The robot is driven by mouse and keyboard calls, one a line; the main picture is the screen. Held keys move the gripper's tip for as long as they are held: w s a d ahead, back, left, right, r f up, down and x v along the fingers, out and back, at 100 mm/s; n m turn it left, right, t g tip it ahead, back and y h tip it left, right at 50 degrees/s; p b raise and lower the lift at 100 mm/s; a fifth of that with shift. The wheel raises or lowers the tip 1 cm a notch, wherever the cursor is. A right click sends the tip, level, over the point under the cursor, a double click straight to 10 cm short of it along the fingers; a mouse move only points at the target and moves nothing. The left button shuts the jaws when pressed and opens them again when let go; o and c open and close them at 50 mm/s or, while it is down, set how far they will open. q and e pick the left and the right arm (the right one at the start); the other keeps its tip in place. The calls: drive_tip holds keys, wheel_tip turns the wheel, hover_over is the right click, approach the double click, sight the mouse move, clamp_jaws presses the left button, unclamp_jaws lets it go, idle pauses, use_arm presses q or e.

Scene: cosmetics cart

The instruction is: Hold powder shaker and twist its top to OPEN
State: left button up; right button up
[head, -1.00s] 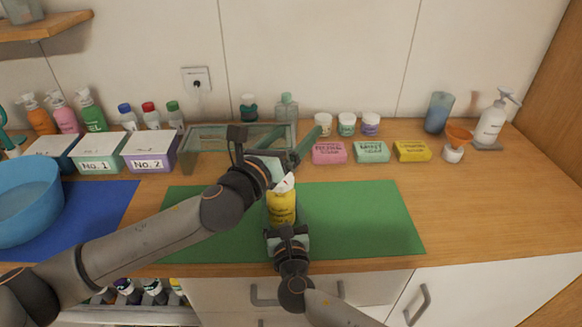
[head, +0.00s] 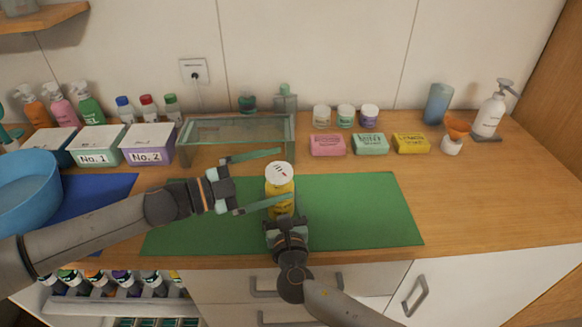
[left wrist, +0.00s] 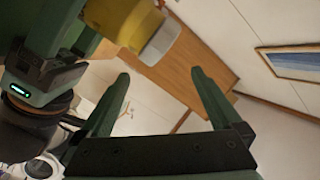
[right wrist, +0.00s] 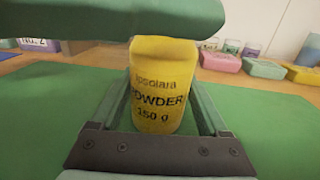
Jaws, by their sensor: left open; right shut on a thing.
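The powder shaker (head: 281,190) is a yellow bottle with a white top (head: 279,172), upright over the green mat (head: 375,215). My right gripper (head: 286,222) is shut on its body from the front. In the right wrist view the yellow body (right wrist: 163,85) with its powder label sits between the right fingers, and the top is hidden behind a left finger. My left gripper (head: 272,178) is open, its fingers pointing right near the shaker's top. In the left wrist view its fingers (left wrist: 160,95) are apart and empty, with the shaker (left wrist: 130,25) above them.
A glass stand (head: 240,125) is behind the mat. Pink, green and yellow soaps (head: 370,144) and several small jars line the back. Lidded boxes (head: 147,143) and a blue bowl (head: 25,190) are at the left. The right part of the mat is clear.

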sight(291, 168)
use_arm(q)
drive_tip(key=a+f+n, duration=0.3)
drive_tip(key=a+n, duration=0.4)
drive_tip(key=n, duration=0.2)
drive_tip(key=x, duration=1.1)
drive_tip(key=shift+w+d+r, duration=0.3)
drive_tip(key=shift+w+r, duration=0.05)
drive_tip(key=c, duration=1.4)
